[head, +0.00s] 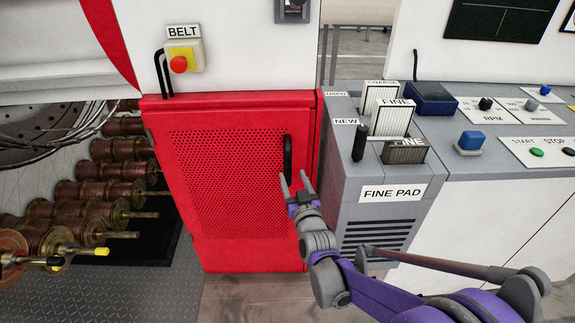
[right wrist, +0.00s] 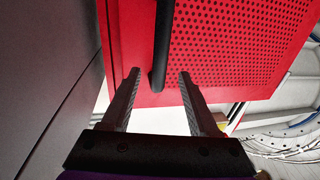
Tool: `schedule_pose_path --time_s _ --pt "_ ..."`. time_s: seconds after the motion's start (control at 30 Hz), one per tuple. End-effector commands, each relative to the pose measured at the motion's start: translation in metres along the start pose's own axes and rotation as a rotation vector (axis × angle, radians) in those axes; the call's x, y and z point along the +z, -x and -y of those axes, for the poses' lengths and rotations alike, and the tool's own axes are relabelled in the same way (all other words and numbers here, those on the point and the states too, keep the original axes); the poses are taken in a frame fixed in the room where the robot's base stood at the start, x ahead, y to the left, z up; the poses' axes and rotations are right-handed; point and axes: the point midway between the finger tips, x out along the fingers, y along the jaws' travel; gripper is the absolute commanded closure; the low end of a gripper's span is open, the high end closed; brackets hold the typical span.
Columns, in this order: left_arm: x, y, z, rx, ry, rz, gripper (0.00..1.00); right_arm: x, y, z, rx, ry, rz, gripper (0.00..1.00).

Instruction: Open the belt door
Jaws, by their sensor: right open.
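The belt door (head: 228,180) is a red perforated panel below the BELT sign, and it looks shut. Its black vertical handle (head: 288,158) is near the door's right edge. My right gripper (head: 294,184) is open at the lower end of the handle. In the right wrist view the red door (right wrist: 225,50) fills the top, and the black handle (right wrist: 161,45) comes down between the two spread fingers of the gripper (right wrist: 157,85). I cannot tell whether a finger touches it. My left gripper is not in view.
A grey cabinet with a FINE PAD label (head: 391,193) stands close to the right of the door. A yellow box with a red button (head: 179,64) is above the door. Copper-coloured spools (head: 95,195) on rods are to the left. Some floor (head: 245,295) shows below the door.

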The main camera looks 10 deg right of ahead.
Motion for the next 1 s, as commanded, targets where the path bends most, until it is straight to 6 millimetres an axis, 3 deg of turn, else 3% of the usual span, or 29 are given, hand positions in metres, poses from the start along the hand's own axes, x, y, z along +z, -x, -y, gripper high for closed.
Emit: schedule_pose_path --time_s 0.2,0.4,0.77,0.83,1.0 --pt "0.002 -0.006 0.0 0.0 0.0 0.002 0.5 0.002 -0.043 0.0 0.002 -0.001 0.001 0.39" --pt "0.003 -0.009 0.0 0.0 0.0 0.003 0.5 0.001 -0.067 0.0 0.002 0.0 0.002 0.39" --pt "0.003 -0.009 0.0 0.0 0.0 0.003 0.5 0.0 -0.073 0.0 0.002 0.0 0.002 0.39" --pt "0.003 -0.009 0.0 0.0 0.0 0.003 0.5 0.0 -0.073 0.0 0.002 0.0 0.002 0.47" --pt "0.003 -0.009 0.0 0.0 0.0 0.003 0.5 0.001 -0.073 0.0 0.002 0.0 0.002 0.77"
